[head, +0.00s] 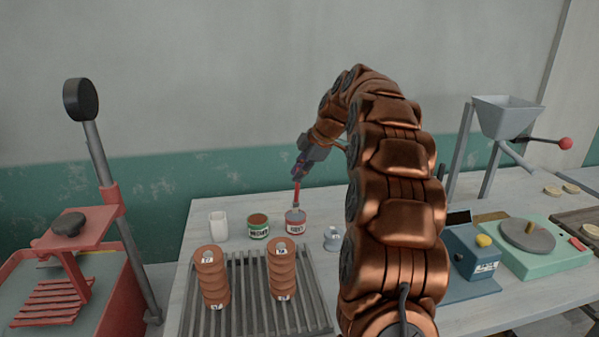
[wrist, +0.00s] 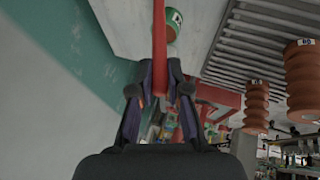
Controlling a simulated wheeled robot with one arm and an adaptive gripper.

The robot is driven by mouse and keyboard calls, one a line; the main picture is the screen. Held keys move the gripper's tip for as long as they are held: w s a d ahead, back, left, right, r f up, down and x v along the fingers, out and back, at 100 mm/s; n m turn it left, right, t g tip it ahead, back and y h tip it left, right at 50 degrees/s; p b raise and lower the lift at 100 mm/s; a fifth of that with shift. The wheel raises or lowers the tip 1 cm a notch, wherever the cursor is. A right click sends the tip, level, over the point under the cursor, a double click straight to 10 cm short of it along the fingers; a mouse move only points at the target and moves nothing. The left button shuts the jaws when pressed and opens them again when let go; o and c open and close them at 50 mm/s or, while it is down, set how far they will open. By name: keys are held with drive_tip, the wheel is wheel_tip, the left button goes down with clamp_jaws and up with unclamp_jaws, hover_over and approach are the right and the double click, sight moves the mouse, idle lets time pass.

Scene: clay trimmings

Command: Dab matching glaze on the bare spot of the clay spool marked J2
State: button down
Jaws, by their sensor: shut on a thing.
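My gripper (head: 302,168) is shut on a red-handled tool (head: 296,193), likely a brush, which hangs down over a red can (head: 296,228). I cannot tell whether its tip is inside the can. In the wrist view my gripper (wrist: 160,92) grips the red handle (wrist: 159,38). A green can (head: 258,232) stands left of the red one. Two ribbed terracotta clay spools, a left one (head: 213,280) and a right one (head: 283,270), stand upright on a slatted grey rack (head: 247,290). Their small white tags are too small to read; no bare spot can be made out.
A white cup (head: 217,225) stands left of the cans. A small grey-white object (head: 333,240) sits right of the red can. A red press (head: 75,240) is at far left. A blue box (head: 472,262), a green wheel device (head: 530,245) and a grey hopper (head: 505,117) are right.

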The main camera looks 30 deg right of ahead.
drive_tip(key=shift+f+b, duration=0.45)
drive_tip(key=shift+b, duration=0.05)
idle(0.5)
idle(0.6)
drive_tip(key=shift+r+p, duration=0.55)
drive_tip(key=shift+r, duration=3)
